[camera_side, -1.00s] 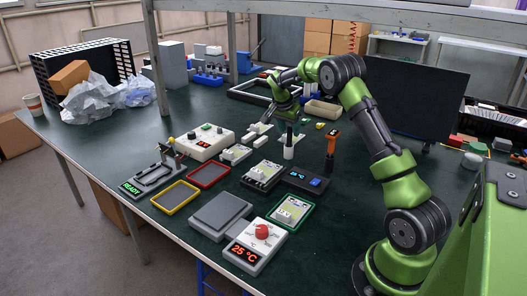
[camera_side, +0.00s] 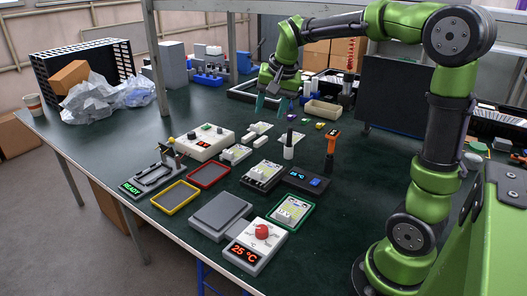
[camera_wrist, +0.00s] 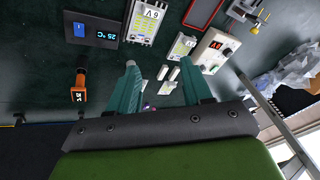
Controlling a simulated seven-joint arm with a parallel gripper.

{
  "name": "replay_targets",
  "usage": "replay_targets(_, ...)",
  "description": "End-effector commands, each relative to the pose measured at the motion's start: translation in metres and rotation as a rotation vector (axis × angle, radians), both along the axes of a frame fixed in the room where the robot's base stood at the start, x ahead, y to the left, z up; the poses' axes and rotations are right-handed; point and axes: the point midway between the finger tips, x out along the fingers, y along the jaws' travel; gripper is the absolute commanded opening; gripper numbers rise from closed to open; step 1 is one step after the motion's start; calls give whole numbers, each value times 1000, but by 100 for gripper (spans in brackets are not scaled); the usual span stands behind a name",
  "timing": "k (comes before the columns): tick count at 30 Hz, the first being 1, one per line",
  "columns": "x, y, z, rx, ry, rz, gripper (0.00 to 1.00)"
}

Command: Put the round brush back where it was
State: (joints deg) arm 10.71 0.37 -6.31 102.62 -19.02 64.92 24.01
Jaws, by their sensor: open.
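No round brush can be made out for certain. My gripper (camera_side: 271,109) points down above the far middle of the bench, behind small white parts (camera_side: 261,127). Its two teal fingers are apart, and nothing shows held between them. In the wrist view the open fingers (camera_wrist: 160,70) frame the dark bench and small white pieces (camera_wrist: 173,74).
An orange-handled tool (camera_side: 332,142) stands right of the cylinder. A beige tray (camera_side: 323,109) lies right of my gripper. A white control box (camera_side: 205,141), a red tray (camera_side: 209,174) and a yellow tray (camera_side: 175,197) lie left and nearer. Bare bench shows at the left.

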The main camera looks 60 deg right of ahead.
Motion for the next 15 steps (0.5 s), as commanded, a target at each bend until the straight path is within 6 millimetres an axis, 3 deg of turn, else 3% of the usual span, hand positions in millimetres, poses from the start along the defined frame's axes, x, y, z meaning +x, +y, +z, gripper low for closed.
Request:
replay_targets(1,-20,27,8,9,-39,88,49)
replay_targets(6,-82,98,8,12,-148,358,49)
replay_targets(10,-123,133,-4,-4,-218,519,49)
replay_targets(15,-151,154,-18,-24,-270,631,49)
